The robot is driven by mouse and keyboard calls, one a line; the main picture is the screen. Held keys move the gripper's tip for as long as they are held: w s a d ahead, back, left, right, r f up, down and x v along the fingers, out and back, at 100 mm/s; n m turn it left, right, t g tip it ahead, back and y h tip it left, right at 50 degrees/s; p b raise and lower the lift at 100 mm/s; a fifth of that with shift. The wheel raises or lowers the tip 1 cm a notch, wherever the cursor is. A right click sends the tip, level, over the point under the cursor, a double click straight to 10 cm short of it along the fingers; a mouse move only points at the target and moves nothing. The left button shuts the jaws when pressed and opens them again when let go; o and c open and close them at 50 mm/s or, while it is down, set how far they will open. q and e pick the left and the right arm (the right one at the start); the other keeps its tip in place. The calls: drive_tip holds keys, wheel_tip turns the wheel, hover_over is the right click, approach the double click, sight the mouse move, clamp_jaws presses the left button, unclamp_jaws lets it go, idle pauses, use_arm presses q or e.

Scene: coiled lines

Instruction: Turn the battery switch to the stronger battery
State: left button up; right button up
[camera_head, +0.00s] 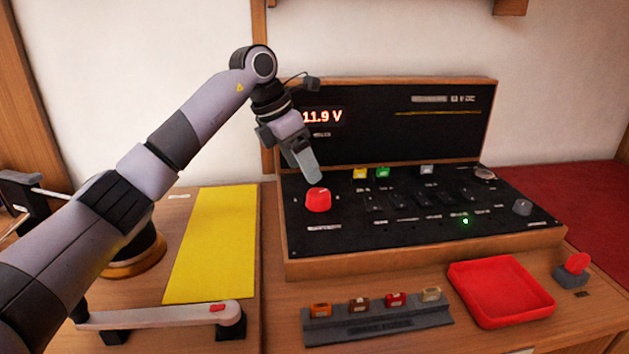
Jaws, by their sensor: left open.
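The battery switch is a red knob (318,200) at the left of the black sloping panel (400,239). A display (322,117) on the upright back panel reads 11.9 V in red; its left part is hidden behind my arm. My left gripper (314,180) points down just above and behind the red knob. It is open and looks empty; I cannot tell whether a fingertip touches the knob. The markings around the knob are too small to read. My right gripper is out of view.
A fuse rack (378,328) and a red tray (500,291) lie in front of the panel. A red-topped knob (575,265) stands at the right. A yellow mat (215,245) and a grey lever bar (150,316) are at left. Small switches fill the panel's middle.

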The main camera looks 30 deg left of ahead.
sight(316, 193)
use_arm(q)
drive_tip(key=shift+x, duration=3.55)
drive_tip(key=shift+c, duration=0.2)
drive_tip(key=c, duration=1)
